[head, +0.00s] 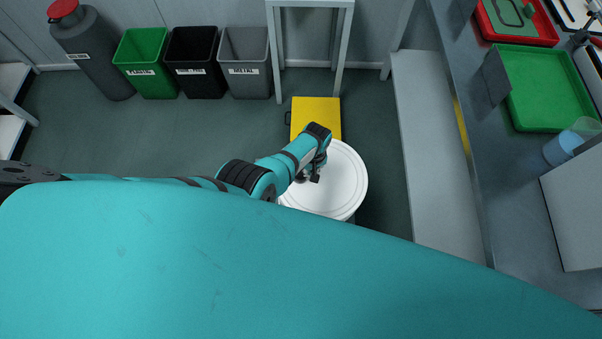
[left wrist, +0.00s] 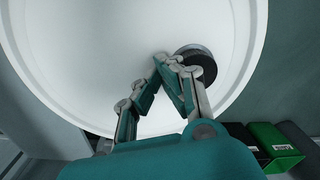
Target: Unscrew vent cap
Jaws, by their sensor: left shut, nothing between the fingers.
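The vent cap (left wrist: 205,68) is a dark round knob with a grey rim, near the edge of the white drum lid (left wrist: 90,50). My left gripper (left wrist: 167,61) is shut and empty over the lid. Its fingertips are beside the cap in the left wrist view, and one finger covers part of the cap. I cannot tell whether they touch. In the head view the left gripper (head: 315,177) is above the left part of the round white lid (head: 345,185), and the cap cannot be made out clearly there. My right gripper is not in view.
A yellow case (head: 316,113) stands on the floor behind the drum. Green (head: 147,62), black (head: 194,62) and grey (head: 246,62) bins line the wall beside a grey cylinder (head: 88,48). A workbench (head: 490,160) with a green tray (head: 545,88) stands right. Floor left of the drum is clear.

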